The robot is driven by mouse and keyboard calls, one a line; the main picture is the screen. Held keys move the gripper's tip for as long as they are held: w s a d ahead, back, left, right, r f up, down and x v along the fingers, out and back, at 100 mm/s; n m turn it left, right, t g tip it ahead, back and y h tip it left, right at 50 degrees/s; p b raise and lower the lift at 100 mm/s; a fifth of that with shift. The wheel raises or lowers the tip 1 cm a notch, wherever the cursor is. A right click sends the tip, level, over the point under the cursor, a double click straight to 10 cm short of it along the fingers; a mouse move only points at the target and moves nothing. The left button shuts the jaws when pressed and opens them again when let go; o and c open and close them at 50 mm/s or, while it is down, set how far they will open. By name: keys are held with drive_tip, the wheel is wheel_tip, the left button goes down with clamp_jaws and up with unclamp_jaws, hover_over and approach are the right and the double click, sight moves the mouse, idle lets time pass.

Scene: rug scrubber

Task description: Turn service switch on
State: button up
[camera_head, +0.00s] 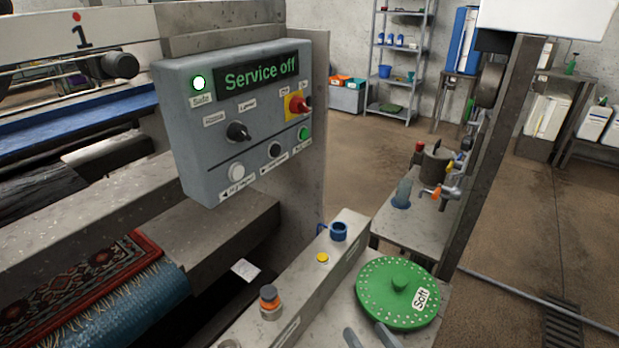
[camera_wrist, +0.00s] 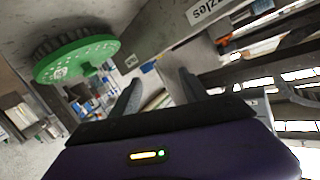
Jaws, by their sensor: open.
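The grey control panel (camera_head: 200,140) stands left of centre in the head view, with a green-lettered display (camera_head: 254,77) reading "Service off". A red rotary switch on a yellow plate (camera_head: 293,103) sits at its upper right, with two small labels above it. A black knob (camera_head: 238,131) sits left of centre on the panel, also with two labels above. The labels are too small to read surely. My gripper (camera_head: 369,335) shows as two grey fingertips at the bottom edge of the head view, below and right of the panel, apart from it. In the wrist view its fingers (camera_wrist: 160,88) are spread and empty.
A green disc brush (camera_head: 382,292) marked "Soft" lies just beyond my fingertips; a green disc also shows in the wrist view (camera_wrist: 75,60). A metal post (camera_head: 500,140) stands right. Open floor lies behind.

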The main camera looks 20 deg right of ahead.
drive_tip(key=w+d+r+y+b, duration=0.15)
drive_tip(key=w+r, duration=0.25)
drive_tip(key=w, duration=0.7)
drive_tip(key=n+g+y+b, duration=0.1)
drive_tip(key=n+y+b, duration=0.3)
drive_tip(key=n+y, duration=0.55)
approach(306, 108)
drive_tip(key=x, duration=0.2)
drive_tip(key=shift+n+h, duration=0.3)
drive_tip(key=shift+n, duration=0.05)
drive_tip(key=x, duration=0.7)
drive_tip(key=shift+w+a+r+p, duration=0.1)
drive_tip(key=shift+w+a+p, duration=0.1)
drive_tip(key=shift+p, duration=0.15)
clamp_jaws()
